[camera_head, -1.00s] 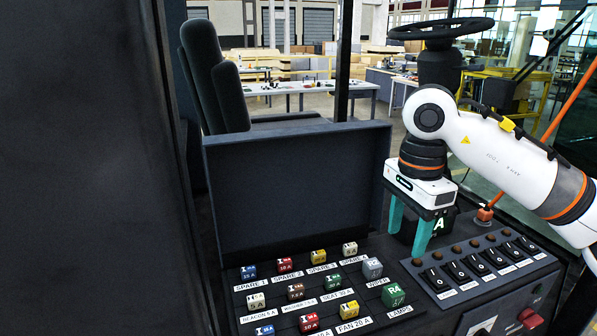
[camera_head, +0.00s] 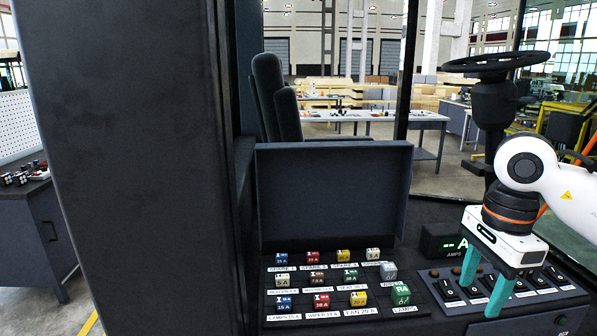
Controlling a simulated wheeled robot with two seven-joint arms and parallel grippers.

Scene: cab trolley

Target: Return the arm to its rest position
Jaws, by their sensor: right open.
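My right arm comes in from the right edge, white with black and orange rings. My right gripper (camera_head: 484,290) points down with two teal fingers spread apart. Whether the fingertips touch the switch panel is hard to tell. My left gripper is not in view.
Several coloured fuses sit in labelled rows, with a green relay (camera_head: 401,295) at the right. An open dark lid (camera_head: 333,197) stands behind them. A dark pillar (camera_head: 140,160) fills the left. The steering wheel (camera_head: 495,62) and an amps display (camera_head: 441,243) are near the arm.

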